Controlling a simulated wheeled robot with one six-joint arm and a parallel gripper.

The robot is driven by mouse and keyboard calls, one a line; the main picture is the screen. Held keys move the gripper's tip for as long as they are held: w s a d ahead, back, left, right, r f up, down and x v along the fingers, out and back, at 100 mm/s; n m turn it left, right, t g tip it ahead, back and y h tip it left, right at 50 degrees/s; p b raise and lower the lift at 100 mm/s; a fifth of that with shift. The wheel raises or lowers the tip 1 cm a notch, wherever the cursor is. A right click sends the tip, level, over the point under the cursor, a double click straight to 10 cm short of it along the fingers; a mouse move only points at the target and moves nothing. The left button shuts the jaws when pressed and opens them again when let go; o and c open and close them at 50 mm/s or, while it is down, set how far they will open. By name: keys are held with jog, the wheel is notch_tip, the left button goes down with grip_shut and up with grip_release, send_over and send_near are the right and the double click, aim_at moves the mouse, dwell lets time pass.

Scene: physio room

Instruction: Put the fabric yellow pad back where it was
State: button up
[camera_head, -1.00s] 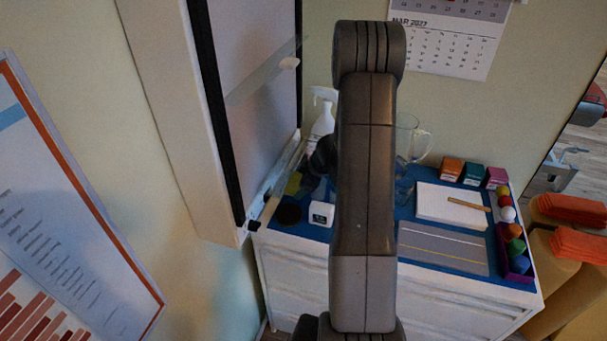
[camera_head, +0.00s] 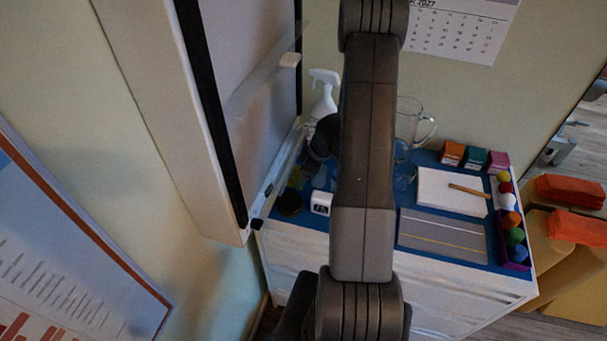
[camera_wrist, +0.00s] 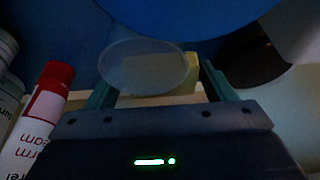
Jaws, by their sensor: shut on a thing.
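The yellow pad (camera_wrist: 185,88) is between the two fingers of my gripper (camera_wrist: 156,77) in the wrist view, and the gripper is shut on it. A pale see-through oval (camera_wrist: 140,66) overlaps much of the pad there. In the head view, a small yellowish patch of the pad (camera_head: 296,178) shows beside my gripper (camera_head: 309,171), at the left end of the blue-topped cabinet (camera_head: 407,190). My arm hides part of that area. I cannot tell whether the pad touches the blue top.
A dark round disc (camera_head: 289,203) and a small white timer-like box (camera_head: 321,203) stand close by. A spray bottle (camera_head: 323,95) is behind, a glass jug (camera_head: 411,122) to the right. The whiteboard (camera_head: 255,100) rises at left. A red-and-white tube (camera_wrist: 42,115) lies near my gripper.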

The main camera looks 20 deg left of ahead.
jog(key=shift+f, duration=0.1)
jog(key=o, duration=0.9)
jog(key=shift+w, duration=0.1)
jog(key=p+v, duration=0.3)
jog(key=v, duration=0.9)
jog(key=b+x, duration=0.3)
jog(key=x, duration=0.9)
jog(key=shift+r+p, duration=0.8)
